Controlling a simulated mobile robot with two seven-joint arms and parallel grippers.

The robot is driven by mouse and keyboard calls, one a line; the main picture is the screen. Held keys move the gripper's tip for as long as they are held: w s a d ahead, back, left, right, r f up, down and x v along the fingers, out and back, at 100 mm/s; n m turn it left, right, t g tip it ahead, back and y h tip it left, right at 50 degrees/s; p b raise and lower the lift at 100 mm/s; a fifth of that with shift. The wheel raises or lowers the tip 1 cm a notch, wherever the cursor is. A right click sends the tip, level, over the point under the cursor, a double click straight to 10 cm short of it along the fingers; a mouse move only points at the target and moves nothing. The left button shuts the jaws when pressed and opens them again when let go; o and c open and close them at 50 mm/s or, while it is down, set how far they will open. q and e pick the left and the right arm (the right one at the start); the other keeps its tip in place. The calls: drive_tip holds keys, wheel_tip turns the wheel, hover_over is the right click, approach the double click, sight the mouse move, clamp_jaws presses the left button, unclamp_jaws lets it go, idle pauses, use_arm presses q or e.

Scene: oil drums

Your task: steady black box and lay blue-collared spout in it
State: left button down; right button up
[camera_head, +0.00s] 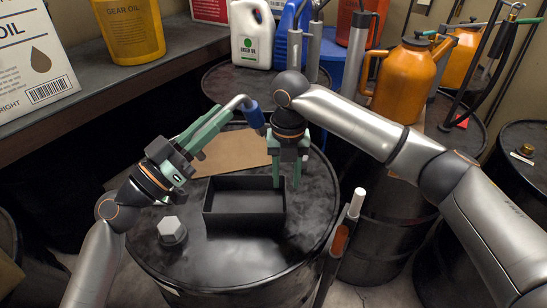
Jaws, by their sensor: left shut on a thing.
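The black box (243,222) is an open, shallow tray lying on top of the black drum (310,210); it looks empty. My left gripper (208,130) is shut on the spout (236,103), a bent grey tube with a blue collar (254,117) at its end. It holds the spout above and behind the box, the collar pointing down and right. My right gripper (288,178) points down at the box's back right corner, one finger near the right wall and the other outside it. Its fingers are apart; contact with the wall is not clear.
A brown cardboard sheet (232,153) lies behind the box and a grey hexagonal cap (172,230) to its left on the drum. A white-tipped rod (356,204) stands at the drum's right edge. Orange cans (404,80) and a white jug (251,40) stand behind.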

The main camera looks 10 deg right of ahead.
wheel_tip(320, 180, down, 8)
drive_tip(key=shift+r, duration=0.15)
idle(0.3)
clamp_jaws()
idle(1.3)
